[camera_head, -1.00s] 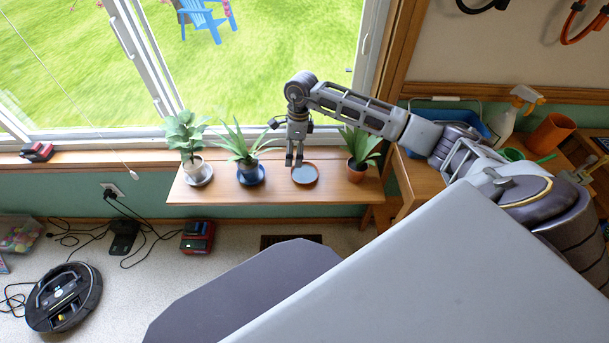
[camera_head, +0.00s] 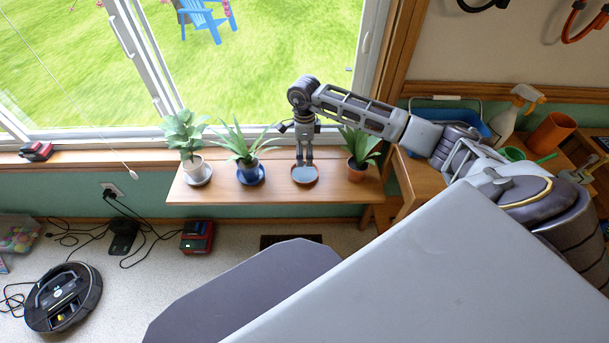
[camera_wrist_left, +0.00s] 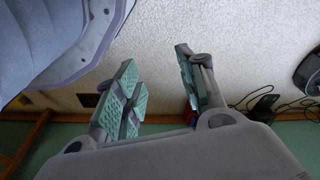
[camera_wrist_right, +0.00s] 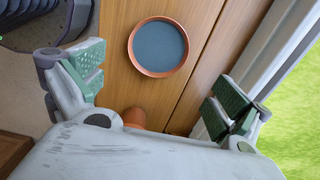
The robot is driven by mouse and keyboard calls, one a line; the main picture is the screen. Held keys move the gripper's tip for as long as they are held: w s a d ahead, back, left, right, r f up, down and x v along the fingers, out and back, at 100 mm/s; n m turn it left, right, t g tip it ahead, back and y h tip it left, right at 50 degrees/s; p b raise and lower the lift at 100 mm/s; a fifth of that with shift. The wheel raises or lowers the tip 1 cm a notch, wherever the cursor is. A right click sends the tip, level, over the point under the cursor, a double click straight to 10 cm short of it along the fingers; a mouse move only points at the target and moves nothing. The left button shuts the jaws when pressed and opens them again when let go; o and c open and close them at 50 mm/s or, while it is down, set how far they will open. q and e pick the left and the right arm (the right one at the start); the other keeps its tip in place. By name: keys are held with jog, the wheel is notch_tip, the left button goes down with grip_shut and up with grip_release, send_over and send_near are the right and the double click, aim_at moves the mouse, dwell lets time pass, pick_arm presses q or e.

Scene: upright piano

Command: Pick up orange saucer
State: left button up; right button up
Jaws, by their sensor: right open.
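The orange saucer (camera_head: 304,175), a round dish with an orange rim and a blue-grey inside, lies on the wooden shelf (camera_head: 270,194). It also shows in the right wrist view (camera_wrist_right: 158,47), between and beyond the open fingers, touching neither. My right gripper (camera_head: 304,163) points down over the saucer's back edge; the head view does not show the exact height gap. The right wrist view shows the right gripper (camera_wrist_right: 158,83) open and empty. My left gripper (camera_wrist_left: 158,84) is open and empty, facing the floor and wall; it is not visible in the head view.
A plant in an orange pot (camera_head: 357,172) stands right of the saucer. A plant on a blue saucer (camera_head: 250,177) and one on a pale saucer (camera_head: 197,176) stand left. The window is behind the shelf. A robot vacuum (camera_head: 63,297) sits on the floor.

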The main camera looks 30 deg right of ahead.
aim_at(305, 175)
notch_tip(305, 175, down, 4)
jog(key=shift+r, duration=0.15)
jog(key=shift+f+b, duration=0.3)
jog(key=shift+f, duration=0.65)
jog(key=shift+s+f, duration=0.1)
jog(key=shift+f, duration=0.55)
notch_tip(305, 175, down, 3)
jog(key=shift+a+r+b, duration=0.1)
jog(key=shift+b, duration=0.35)
jog(key=shift+f, duration=0.45)
pick_arm(q)
jog(key=r, duration=0.2)
jog(key=d+r, duration=0.1)
jog(key=r, duration=0.2)
jog(key=shift+w+d+r, duration=0.2)
jog(key=shift+w+r, duration=0.05)
jog(key=shift+r, duration=0.1)
jog(key=shift+s+f, duration=0.15)
pick_arm(e)
jog(key=shift+c, duration=0.4)
